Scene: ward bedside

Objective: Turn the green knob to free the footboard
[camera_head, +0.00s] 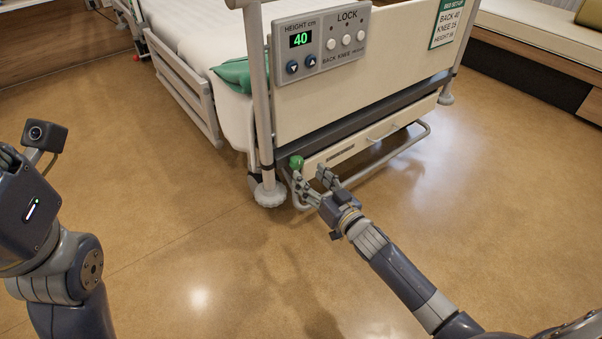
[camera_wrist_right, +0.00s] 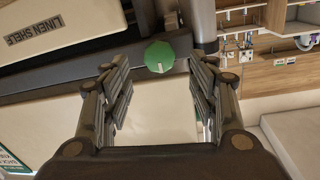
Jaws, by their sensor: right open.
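The green knob (camera_head: 296,162) sits low on the near left corner of the bed's foot end, below the footboard (camera_head: 380,62). In the right wrist view the green knob (camera_wrist_right: 159,57) lies ahead, between and beyond the fingers, with a pale mark on its face. My right gripper (camera_head: 312,182) is open just in front of and below the knob; the fingers (camera_wrist_right: 160,85) appear empty and not touching it. My left arm comes in at the left edge, with a camera on it; its fingers are largely cut off by the frame edge.
A control panel (camera_head: 320,44) reading 40 is on the footboard, with a sign (camera_head: 446,22) at its right. A linen shelf (camera_head: 350,148) and a metal rail (camera_head: 395,152) lie below. A caster (camera_head: 270,194) stands left of my right gripper. The floor (camera_head: 180,230) in front is clear.

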